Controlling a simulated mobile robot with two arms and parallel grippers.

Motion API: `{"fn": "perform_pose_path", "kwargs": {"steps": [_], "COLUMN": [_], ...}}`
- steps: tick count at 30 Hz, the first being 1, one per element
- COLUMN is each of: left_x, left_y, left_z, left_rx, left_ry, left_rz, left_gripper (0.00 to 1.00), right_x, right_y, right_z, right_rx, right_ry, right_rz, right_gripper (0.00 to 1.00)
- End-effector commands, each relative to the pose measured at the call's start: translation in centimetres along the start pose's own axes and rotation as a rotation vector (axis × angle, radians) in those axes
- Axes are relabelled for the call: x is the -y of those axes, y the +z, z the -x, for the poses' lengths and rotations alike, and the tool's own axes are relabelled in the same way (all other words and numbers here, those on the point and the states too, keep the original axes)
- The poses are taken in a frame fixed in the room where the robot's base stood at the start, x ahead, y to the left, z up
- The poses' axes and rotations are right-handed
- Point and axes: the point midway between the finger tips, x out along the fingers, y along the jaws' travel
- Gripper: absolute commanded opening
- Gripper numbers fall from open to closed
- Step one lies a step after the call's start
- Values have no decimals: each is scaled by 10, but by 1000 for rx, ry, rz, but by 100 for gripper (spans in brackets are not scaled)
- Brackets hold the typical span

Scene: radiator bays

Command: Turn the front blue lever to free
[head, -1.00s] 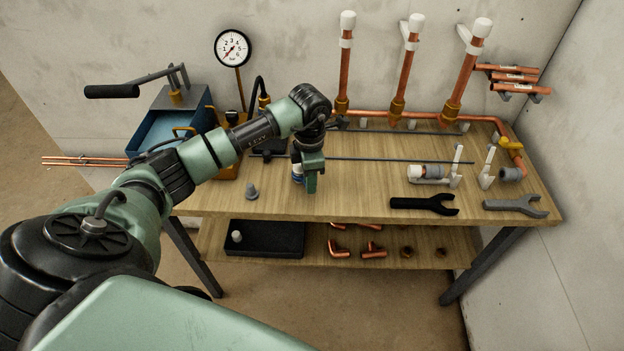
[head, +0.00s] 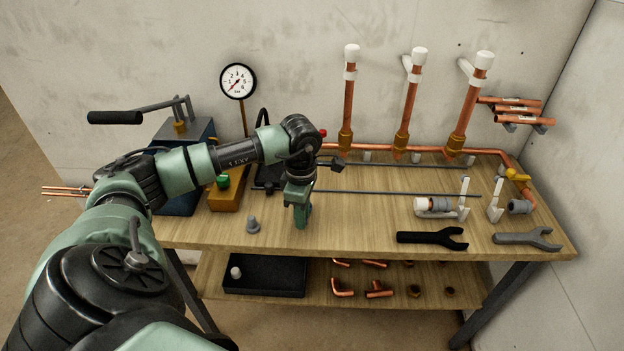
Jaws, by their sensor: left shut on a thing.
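My left gripper (head: 299,219) points down over the front middle of the wooden bench (head: 350,222). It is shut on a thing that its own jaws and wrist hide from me. A small blue-and-white thing showed beside these jaws a second ago; its spot is now behind the gripper. I can make out no blue lever in the head view now, so its setting cannot be told. My right gripper is not in view.
A grey cone-shaped piece (head: 253,225) stands left of the gripper. A yellow block (head: 228,196) with a green knob is behind it. A black open-ended wrench (head: 430,238) and grey wrench (head: 528,238) lie right. Copper risers (head: 405,110) stand at the back.

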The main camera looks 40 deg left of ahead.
Motion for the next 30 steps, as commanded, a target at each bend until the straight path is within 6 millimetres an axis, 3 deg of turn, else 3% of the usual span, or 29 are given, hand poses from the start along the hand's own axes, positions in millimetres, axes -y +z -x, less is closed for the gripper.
{"fn": "perform_pose_path", "kwargs": {"steps": [30], "left_x": [0], "left_y": [-36], "left_z": [1], "left_rx": [1], "left_ry": [7], "left_rz": [-473], "left_gripper": [0], "right_x": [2], "right_y": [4], "right_z": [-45], "right_rx": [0], "right_ry": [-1], "right_rz": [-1], "right_gripper": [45]}}
